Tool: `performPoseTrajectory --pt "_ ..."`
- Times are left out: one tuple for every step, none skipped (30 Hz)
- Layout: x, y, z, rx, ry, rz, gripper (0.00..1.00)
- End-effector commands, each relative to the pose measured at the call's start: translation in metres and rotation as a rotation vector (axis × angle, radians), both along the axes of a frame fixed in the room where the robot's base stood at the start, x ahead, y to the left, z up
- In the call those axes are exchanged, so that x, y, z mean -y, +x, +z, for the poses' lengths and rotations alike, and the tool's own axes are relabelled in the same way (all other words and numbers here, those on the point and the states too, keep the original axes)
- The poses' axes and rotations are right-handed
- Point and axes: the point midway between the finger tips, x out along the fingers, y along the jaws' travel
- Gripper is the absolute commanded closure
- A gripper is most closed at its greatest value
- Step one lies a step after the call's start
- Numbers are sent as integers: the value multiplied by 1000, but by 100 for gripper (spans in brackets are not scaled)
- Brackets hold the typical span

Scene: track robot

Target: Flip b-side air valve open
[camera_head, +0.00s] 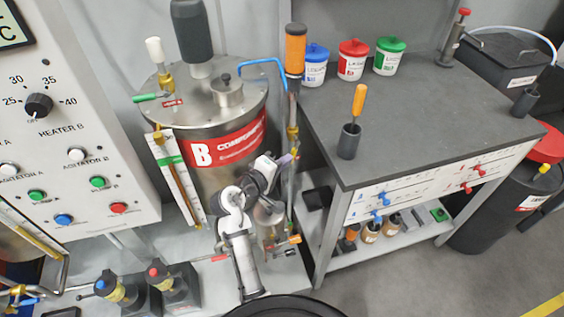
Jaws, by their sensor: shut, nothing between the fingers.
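The steel tank marked with a red B label (238,140) stands left of the workbench. My white arm rises in front of it. My gripper (288,158) is shut and empty, small in view, in front of the tank's right side. It is close to a vertical pipe with a brass fitting (292,131); whether they touch cannot be told. A valve with an orange handle (289,240) sits low on the pipework, below my gripper. A green-handled valve (146,97) is on the tank's upper left. I cannot read which valve is the b-side air valve.
A control panel (85,115) with knobs and buttons stands at the left. The grey workbench (430,125) at the right carries cups and an orange-handled tool in a black holder (349,140). Blue and red pumps or valves (160,280) stand low at the left. Open floor lies at lower right.

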Motion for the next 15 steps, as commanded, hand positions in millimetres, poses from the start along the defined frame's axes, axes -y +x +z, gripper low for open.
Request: performPoseTrajectory --pt "0 0 0 0 0 0 100" --pt "0 0 0 0 0 0 100" --pt "1 0 -1 0 0 -1 100" --pt "2 0 -2 -1 -1 -1 100" --pt "4 1 -5 0 -6 -2 100" --pt "5 1 -9 7 -22 -1 100" --pt "6 2 -10 12 -36 -1 100" --pt "6 2 -11 17 -50 0 100" --pt "7 2 -12 23 -71 0 100" --pt "8 3 -12 27 -83 -1 100" --pt "10 3 -12 30 -94 -1 100" --pt "13 4 -11 31 -95 -1 100" --pt "13 4 -11 31 -93 0 100" --pt "13 4 -10 31 -93 0 100" --pt "13 4 -10 31 -92 0 100"
